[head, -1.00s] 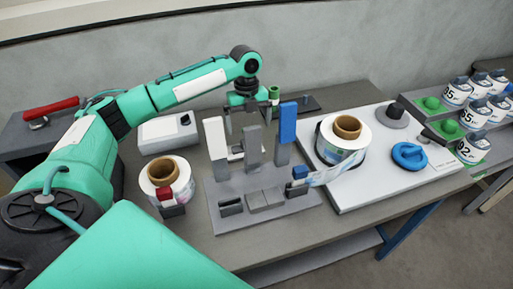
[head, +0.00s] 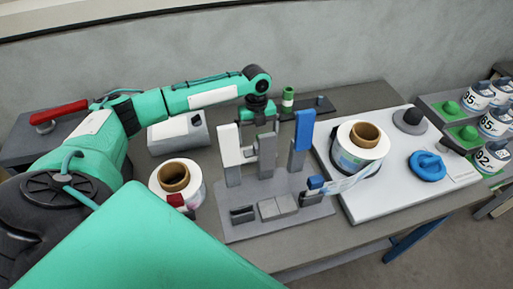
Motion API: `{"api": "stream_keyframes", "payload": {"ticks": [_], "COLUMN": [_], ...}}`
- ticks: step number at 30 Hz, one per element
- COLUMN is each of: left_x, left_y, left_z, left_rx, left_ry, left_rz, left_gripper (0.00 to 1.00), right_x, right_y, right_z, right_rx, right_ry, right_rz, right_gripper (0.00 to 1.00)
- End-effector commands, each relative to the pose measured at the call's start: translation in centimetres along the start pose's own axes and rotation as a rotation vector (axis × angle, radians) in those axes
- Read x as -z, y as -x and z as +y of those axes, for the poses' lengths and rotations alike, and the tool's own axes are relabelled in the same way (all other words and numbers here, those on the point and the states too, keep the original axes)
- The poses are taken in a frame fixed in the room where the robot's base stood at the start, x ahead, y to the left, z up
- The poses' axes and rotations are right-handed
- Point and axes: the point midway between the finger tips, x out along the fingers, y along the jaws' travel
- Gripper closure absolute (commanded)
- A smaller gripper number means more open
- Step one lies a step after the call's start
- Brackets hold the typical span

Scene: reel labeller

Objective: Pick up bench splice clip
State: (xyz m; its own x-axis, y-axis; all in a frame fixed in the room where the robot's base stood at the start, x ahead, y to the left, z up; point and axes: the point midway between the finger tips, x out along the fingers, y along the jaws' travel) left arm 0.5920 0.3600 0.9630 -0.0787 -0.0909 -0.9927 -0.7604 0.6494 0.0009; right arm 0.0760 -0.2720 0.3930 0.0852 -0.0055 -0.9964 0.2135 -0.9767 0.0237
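No part is plainly marked as the bench splice clip. A grey upright piece (head: 266,158) stands at the middle of a grey fixture (head: 235,228), between a white-faced post (head: 230,150) and a blue-faced post (head: 304,130). My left gripper (head: 261,128) points down at the top of this grey piece. Its fingertips are small and partly hidden, so I cannot tell whether they touch it or are closed. A red-topped clip (head: 176,200) sits at the left reel (head: 190,183). A blue-topped clip (head: 315,183) sits at the strip from the right reel (head: 346,155). My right gripper is out of view.
A white board (head: 355,205) at right carries the right reel, a dark knob (head: 409,120) and a blue ring (head: 427,166). A green cylinder (head: 288,98) stands behind the fixture. A white box (head: 175,138) is at back left. Numbered reels (head: 492,122) stand far right.

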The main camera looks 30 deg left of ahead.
Motion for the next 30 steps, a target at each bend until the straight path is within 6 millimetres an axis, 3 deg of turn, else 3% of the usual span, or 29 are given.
{"api": "stream_keyframes", "payload": {"ticks": [7,15,23,24,30], "left_x": [-0.2,-0.6,-0.7,-0.7,-0.7], "left_y": [-1.7,-5.5,-6.1,-6.1,-6.0], "left_z": [0.2,0.4,0.4,0.4,0.4], "left_rx": [-0.002,-0.001,0.001,0.001,0.0], "left_ry": [0.002,0.0,0.0,0.0,0.0], "left_rz": [0.001,0.001,-0.001,-0.001,-0.001], "left_gripper": [0.0,0.0,0.0,0.02,0.41], "right_x": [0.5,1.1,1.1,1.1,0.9], "right_y": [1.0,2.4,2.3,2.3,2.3], "right_z": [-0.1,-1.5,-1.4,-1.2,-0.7], "right_rx": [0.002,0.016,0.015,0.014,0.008], "right_ry": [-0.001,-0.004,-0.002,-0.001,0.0], "right_rz": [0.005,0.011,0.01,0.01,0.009], "right_gripper": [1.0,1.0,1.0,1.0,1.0]}}
